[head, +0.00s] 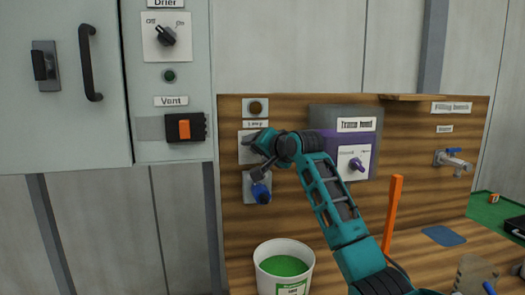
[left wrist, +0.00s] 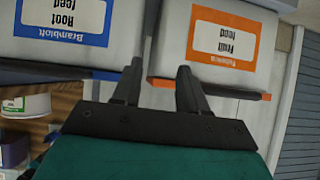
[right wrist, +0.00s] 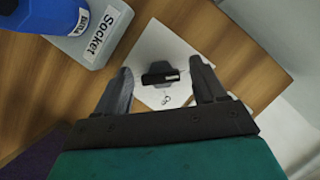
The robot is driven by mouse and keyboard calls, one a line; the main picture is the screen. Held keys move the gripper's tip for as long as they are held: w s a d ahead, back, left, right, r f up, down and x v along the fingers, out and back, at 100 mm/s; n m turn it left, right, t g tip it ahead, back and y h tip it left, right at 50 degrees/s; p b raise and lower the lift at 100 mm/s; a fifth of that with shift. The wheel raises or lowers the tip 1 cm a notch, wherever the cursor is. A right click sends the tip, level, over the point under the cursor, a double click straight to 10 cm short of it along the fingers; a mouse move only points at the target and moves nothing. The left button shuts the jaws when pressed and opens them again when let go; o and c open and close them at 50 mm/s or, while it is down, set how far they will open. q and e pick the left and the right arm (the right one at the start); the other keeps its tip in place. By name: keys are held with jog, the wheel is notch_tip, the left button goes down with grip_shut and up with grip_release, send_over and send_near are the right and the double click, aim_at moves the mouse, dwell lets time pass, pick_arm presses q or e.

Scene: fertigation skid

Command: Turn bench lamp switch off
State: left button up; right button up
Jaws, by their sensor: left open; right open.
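The lamp switch is a white plate (head: 243,157) under a label reading Lamp on the wooden board in the head view. My right gripper (head: 252,157) is in front of it and hides its knob. In the right wrist view, a black switch knob (right wrist: 160,77) on a white plate (right wrist: 165,47) shows between the spread fingertips of my right gripper (right wrist: 162,68). I cannot tell whether the fingers touch it. A dark amber indicator (head: 255,107) sits above the label. My left gripper (left wrist: 160,67) is open and empty, outside the head view.
A blue plug (head: 261,192) sits in the socket plate below the switch. A purple-grey box (head: 366,137) with a knob is to the right. A white bucket (head: 266,252) stands below. Root feed (left wrist: 62,20) and Fruit feed (left wrist: 224,35) containers lie before my left gripper.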

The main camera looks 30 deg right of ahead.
jog(key=b+v, duration=0.1)
jog(key=v, duration=1.2)
jog(key=shift+a, duration=0.1)
jog(key=shift+f, duration=0.1)
